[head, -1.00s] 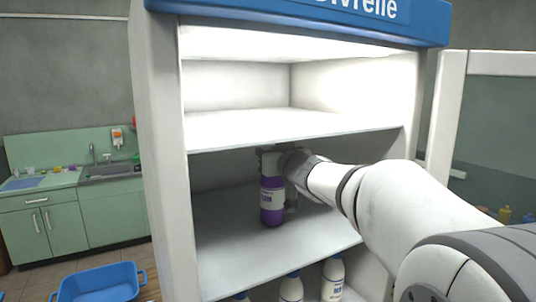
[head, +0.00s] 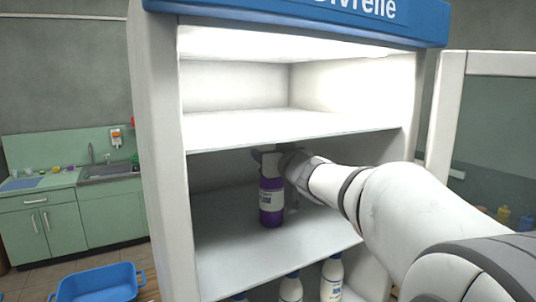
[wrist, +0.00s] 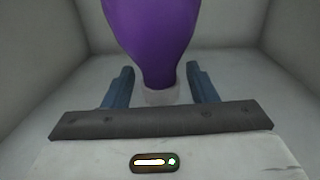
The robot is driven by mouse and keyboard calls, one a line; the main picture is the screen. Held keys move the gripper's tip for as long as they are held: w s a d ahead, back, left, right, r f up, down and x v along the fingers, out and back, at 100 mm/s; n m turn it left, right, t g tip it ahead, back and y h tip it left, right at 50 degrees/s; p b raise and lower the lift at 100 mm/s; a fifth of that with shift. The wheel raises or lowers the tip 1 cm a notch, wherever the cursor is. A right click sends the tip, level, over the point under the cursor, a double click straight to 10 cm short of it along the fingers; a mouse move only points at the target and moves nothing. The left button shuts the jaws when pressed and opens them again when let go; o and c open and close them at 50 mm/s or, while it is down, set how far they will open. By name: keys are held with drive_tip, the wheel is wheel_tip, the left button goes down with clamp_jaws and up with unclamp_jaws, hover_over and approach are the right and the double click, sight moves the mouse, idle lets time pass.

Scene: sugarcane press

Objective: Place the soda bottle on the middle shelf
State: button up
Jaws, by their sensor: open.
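A purple soda bottle (head: 271,208) with a pale label stands upright on the middle shelf (head: 225,240) of the white fridge. My gripper (head: 270,153) reaches in under the upper shelf, at the bottle's top. In the wrist view the purple bottle (wrist: 152,35) narrows toward a pale cap between the two blue fingers of my gripper (wrist: 160,85). The fingers are spread with a gap on each side of the cap. My gripper is open and not holding the bottle.
The empty upper shelf (head: 290,125) is close above my gripper. Several white bottles (head: 331,278) stand on the shelf below. The fridge door (head: 445,120) is open at the right. A blue crate (head: 100,285) is at lower left, near a green sink counter (head: 105,205).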

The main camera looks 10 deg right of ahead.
drive_tip(key=v, duration=1.1)
drive_tip(key=shift+s, duration=0.2)
drive_tip(key=shift+d, duration=0.1)
